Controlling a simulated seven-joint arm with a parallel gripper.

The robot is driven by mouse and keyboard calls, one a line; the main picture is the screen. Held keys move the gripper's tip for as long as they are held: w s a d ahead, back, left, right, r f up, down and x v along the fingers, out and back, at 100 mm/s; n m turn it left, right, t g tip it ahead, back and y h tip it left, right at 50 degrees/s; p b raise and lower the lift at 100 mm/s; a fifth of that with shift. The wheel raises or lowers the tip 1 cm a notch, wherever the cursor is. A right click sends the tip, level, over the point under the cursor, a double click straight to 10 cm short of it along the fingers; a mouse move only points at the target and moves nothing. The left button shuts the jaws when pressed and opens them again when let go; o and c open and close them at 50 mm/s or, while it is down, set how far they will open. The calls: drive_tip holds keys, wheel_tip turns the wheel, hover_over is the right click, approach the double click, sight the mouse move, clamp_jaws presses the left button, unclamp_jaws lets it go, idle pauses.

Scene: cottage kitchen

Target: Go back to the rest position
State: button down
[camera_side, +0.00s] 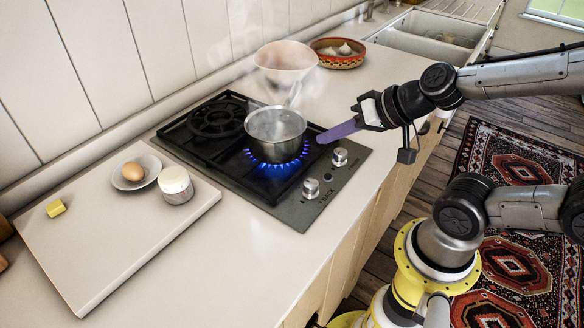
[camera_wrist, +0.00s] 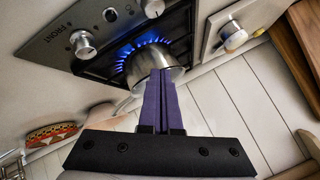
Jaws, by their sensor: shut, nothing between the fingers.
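My gripper (camera_side: 322,138) has long purple fingers, which are closed together with nothing between them. It is over the front right part of the hob, its fingertips close to the right side of a metal pot (camera_side: 275,130). The pot sits upright on a burner with lit blue flames. In the wrist view my gripper (camera_wrist: 161,74) shows its fingers side by side, and their tips overlap the pot (camera_wrist: 145,62) in the picture. I cannot tell whether they touch it. The fingers hide part of the pot there.
The black hob (camera_side: 210,153) has knobs along its front. A board (camera_side: 110,235) at left holds an egg (camera_side: 133,171) in a small dish, a white-topped jar (camera_side: 175,183) and a yellow block (camera_side: 55,208). A pinkish translucent bowl (camera_side: 287,58) and a patterned bowl (camera_side: 340,60) are behind.

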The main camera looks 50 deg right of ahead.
drive_tip(key=s+a+r+n+g, duration=0.1)
drive_tip(key=s+a+r+n, duration=0.2)
drive_tip(key=s+r+n, duration=0.15)
drive_tip(key=s+d+n+g+h, duration=0.1)
drive_tip(key=s+d+g, duration=0.1)
drive_tip(key=s+d, duration=0.2)
drive_tip(key=shift+s+f+g+h, duration=0.3)
drive_tip(key=shift+s+f+g, duration=0.1)
drive_tip(key=shift+s, duration=0.4)
